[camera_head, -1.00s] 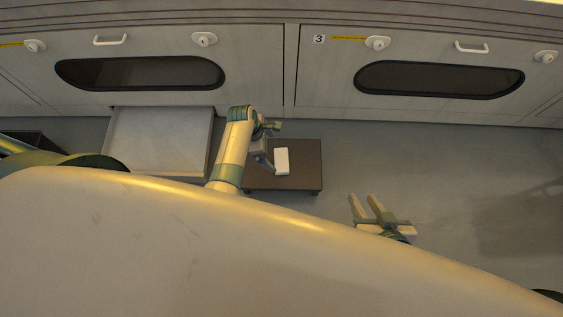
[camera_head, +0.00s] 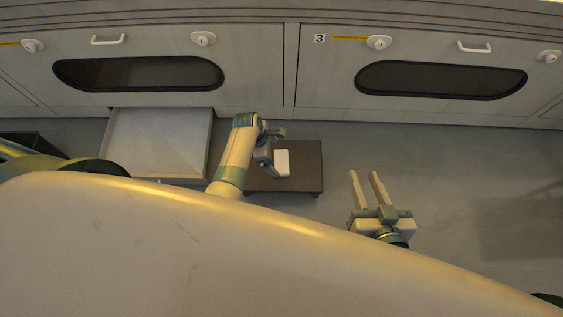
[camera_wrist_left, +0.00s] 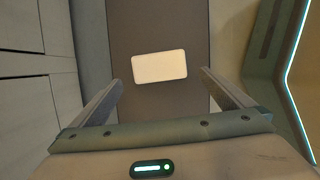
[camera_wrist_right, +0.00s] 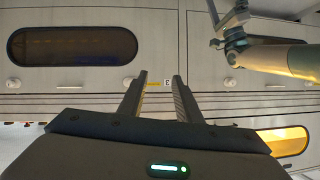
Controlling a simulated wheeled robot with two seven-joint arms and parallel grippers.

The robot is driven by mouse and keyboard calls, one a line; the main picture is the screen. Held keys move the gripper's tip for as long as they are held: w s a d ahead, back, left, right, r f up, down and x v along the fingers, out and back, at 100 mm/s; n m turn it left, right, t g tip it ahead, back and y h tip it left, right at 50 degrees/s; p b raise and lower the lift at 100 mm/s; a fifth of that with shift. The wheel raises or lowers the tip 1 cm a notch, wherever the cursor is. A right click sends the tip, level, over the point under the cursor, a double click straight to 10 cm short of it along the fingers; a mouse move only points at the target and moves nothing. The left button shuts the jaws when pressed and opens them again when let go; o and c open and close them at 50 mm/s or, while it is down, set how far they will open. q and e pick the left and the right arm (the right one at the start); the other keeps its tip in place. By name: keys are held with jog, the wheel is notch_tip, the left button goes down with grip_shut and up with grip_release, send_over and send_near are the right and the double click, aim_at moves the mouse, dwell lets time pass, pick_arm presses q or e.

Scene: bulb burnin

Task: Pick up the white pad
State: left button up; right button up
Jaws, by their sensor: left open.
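The white pad (camera_head: 282,162) lies flat on a small dark table (camera_head: 304,178) in the head view. My left gripper (camera_head: 276,153) is open above the table, at the pad's left side in that view. In the left wrist view the pad (camera_wrist_left: 160,67) lies ahead, across the space between the two spread fingers (camera_wrist_left: 160,80), on the dark surface. I see no grip on it. My right gripper (camera_head: 365,173) is open and empty, to the right of the table. Its fingers (camera_wrist_right: 159,76) are apart in the right wrist view too.
A pale open drawer or tray (camera_head: 160,142) stands left of the table. A wall of cabinets with dark oval windows (camera_head: 440,80) and white handles runs along the back. Grey floor is clear to the right of my right gripper.

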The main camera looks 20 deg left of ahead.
aim_at(281, 161)
pick_arm(q)
jog(key=b+x, duration=0.1)
jog(key=x, duration=0.1)
jog(key=b+x, duration=0.1)
jog(key=x, duration=0.1)
jog(key=shift+w+d+f, duration=0.15)
jog(key=shift+w+d, duration=0.05)
jog(key=shift+d, duration=0.2)
jog(key=shift+d+f+b, duration=0.1)
jog(key=shift+f+b, duration=0.2)
jog(key=shift+b, duration=0.05)
pick_arm(e)
notch_tip(281, 161, up, 10)
jog(key=w+a+t+y, duration=0.1)
jog(key=a+t+y, duration=0.1)
jog(key=t, duration=0.4)
jog(key=shift+w+a+f, duration=0.2)
jog(key=shift+a+f, duration=0.05)
pick_arm(q)
jog(key=shift+c, duration=0.6)
jog(key=c, duration=0.9)
